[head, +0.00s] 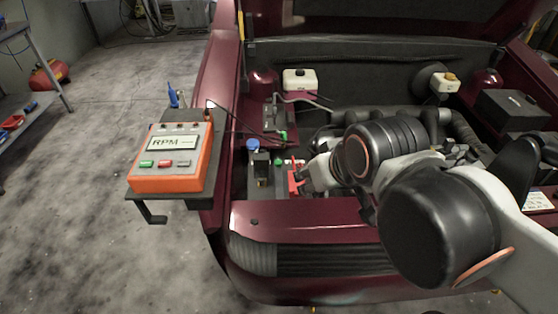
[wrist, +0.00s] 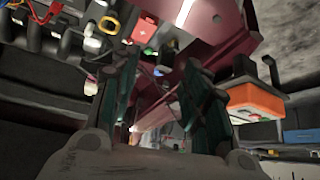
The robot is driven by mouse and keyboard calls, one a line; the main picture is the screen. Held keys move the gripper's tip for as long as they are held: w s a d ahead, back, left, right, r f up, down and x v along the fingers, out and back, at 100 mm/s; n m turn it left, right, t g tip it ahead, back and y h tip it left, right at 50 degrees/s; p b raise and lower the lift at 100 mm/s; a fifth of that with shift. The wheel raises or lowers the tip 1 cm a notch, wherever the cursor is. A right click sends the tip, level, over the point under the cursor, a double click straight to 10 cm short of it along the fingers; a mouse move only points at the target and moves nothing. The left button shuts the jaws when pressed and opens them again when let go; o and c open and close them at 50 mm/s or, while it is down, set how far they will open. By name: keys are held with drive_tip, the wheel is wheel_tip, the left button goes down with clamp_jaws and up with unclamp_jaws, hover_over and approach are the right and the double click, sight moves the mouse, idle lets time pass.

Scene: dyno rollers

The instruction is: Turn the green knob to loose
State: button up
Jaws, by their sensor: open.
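My gripper (wrist: 162,62) is open, with its two dark fingers spread apart and nothing between them in the wrist view. A small green part (wrist: 148,51) shows near the fingertips, next to a red block; it looks apart from the fingers. In the head view, one small green part (head: 278,162) sits beside the blue-capped unit at the left of the engine bay. Another green part (head: 282,135) is a little farther back. I cannot tell which is the knob or read its setting. My arm hides most of the gripper in the head view.
An orange RPM box (head: 170,178) stands on a side shelf left of the car. A red part (head: 295,180) is close to the green ones. The maroon front edge (head: 310,220) borders the bay. Hoses and a white-capped reservoir (head: 300,79) lie behind.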

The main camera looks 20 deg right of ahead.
drive_tip(key=w+r+n+g+p, duration=0.2)
drive_tip(key=w+r+n, duration=0.25)
drive_tip(key=w, duration=0.35)
drive_tip(key=n+g+y+p, duration=0.3)
drive_tip(key=n+g+p, duration=0.1)
drive_tip(key=n, duration=0.8)
hover_over(279, 161)
drive_tip(key=s+d, duration=0.3)
drive_tip(key=s, duration=0.1)
wheel_tip(279, 161, down, 6)
drive_tip(key=f, duration=0.1)
drive_tip(key=w+d+f+n+g+y, duration=0.1)
drive_tip(key=w+d+f+n+g, duration=0.15)
drive_tip(key=w+f+n, duration=0.45)
drive_tip(key=shift+m, duration=0.95)
drive_tip(key=b+x, duration=0.1)
drive_tip(key=x, duration=0.4)
drive_tip(key=b+x, duration=0.1)
drive_tip(key=x, duration=0.4)
drive_tip(key=s+b+x, duration=0.1)
drive_tip(key=b+x, duration=0.1)
drive_tip(key=x, duration=0.3)
drive_tip(key=shift+t, duration=0.25)
clamp_jaws()
